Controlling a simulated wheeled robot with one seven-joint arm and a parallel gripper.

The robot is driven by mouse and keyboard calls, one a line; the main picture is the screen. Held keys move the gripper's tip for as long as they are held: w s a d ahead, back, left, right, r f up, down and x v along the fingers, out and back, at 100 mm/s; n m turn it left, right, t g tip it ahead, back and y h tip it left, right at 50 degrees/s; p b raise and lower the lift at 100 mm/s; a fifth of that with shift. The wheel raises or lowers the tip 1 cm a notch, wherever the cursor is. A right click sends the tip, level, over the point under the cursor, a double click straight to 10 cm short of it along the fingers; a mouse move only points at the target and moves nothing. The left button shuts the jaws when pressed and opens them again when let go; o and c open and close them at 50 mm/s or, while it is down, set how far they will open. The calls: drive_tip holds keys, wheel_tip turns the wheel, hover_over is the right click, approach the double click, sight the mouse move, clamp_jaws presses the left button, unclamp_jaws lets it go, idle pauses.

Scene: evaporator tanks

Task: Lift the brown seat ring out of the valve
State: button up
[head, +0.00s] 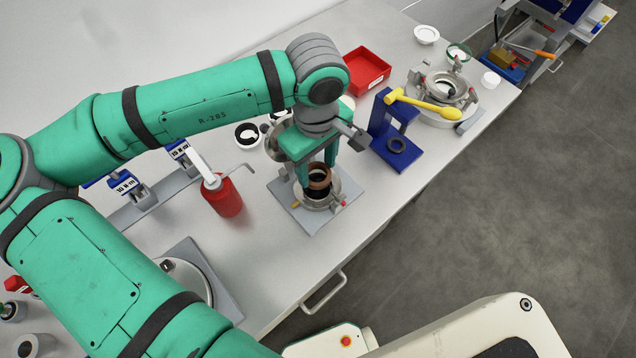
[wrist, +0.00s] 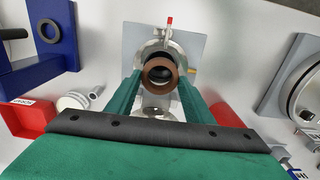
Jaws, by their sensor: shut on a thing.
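The brown seat ring (head: 320,183) is between the two green fingers of my gripper (head: 317,180), which is shut on it; the wrist view shows the ring (wrist: 147,77) face-on between the fingertips (wrist: 160,76). The silver valve (head: 325,204) sits on a grey square plate (head: 345,192) on the bench. The ring appears above the valve's dark opening, which shows just below it in the head view. The valve's far side is partly hidden by my gripper.
A red oil can (head: 222,196) with a thin spout stands left of the valve. A blue stand (head: 393,148) with a dark ring on its base is to the right. The bench's front edge is close to the plate.

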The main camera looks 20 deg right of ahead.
sight(318, 174)
drive_tip(key=shift+d+r, duration=0.15)
drive_tip(key=shift+r, duration=0.25)
drive_tip(key=shift+s+a+r, duration=0.1)
drive_tip(key=shift+a+r, duration=0.1)
drive_tip(key=shift+r, duration=0.5)
drive_tip(key=shift+d+r, duration=0.1)
drive_tip(key=shift+r, duration=0.85)
